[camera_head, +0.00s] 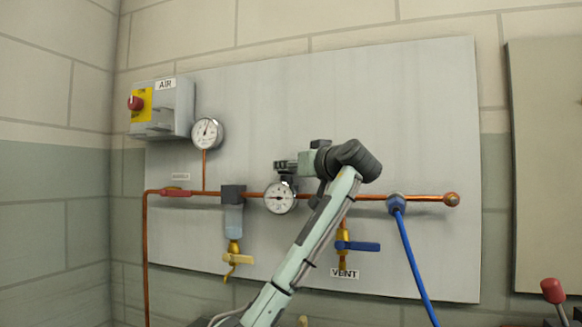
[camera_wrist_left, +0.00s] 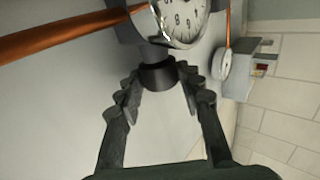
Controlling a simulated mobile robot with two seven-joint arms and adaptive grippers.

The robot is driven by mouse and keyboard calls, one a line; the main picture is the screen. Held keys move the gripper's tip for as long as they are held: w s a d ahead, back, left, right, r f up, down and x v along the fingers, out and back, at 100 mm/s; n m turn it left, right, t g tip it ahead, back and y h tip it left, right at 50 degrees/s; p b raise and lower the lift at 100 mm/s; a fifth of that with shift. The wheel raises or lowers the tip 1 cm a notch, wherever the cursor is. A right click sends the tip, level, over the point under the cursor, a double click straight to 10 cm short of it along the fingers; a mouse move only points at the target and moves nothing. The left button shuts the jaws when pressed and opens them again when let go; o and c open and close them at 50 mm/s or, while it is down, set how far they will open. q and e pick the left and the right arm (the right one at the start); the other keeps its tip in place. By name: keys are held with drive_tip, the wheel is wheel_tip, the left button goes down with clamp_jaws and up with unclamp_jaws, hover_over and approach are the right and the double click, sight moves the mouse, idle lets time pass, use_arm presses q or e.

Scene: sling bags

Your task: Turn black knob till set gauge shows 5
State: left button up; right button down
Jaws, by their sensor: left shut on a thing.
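The set gauge (camera_head: 280,197) is a round white dial on the copper pipe in the middle of the panel. In the head view its needle looks roughly level, but the numbers are too small to read. In the left wrist view part of its dial (camera_wrist_left: 184,22) shows, with 8 and 9 visible. The black knob (camera_wrist_left: 158,76) sits on the regulator beside this gauge. My left gripper (camera_head: 286,168) is at the regulator from above, its fingers (camera_wrist_left: 160,78) shut on the knob's two sides. In the head view the gripper largely hides the knob. My right gripper is out of view.
A second gauge (camera_head: 207,133) stands higher on the left, near the AIR box (camera_head: 163,108) with its red knob. A filter bowl (camera_head: 234,219), a blue vent lever (camera_head: 359,246) and a blue hose (camera_head: 413,265) hang along the copper pipe (camera_head: 373,197).

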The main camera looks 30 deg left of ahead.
use_arm(q)
drive_tip(key=shift+f+t, duration=0.1)
drive_tip(key=shift+t, duration=0.2)
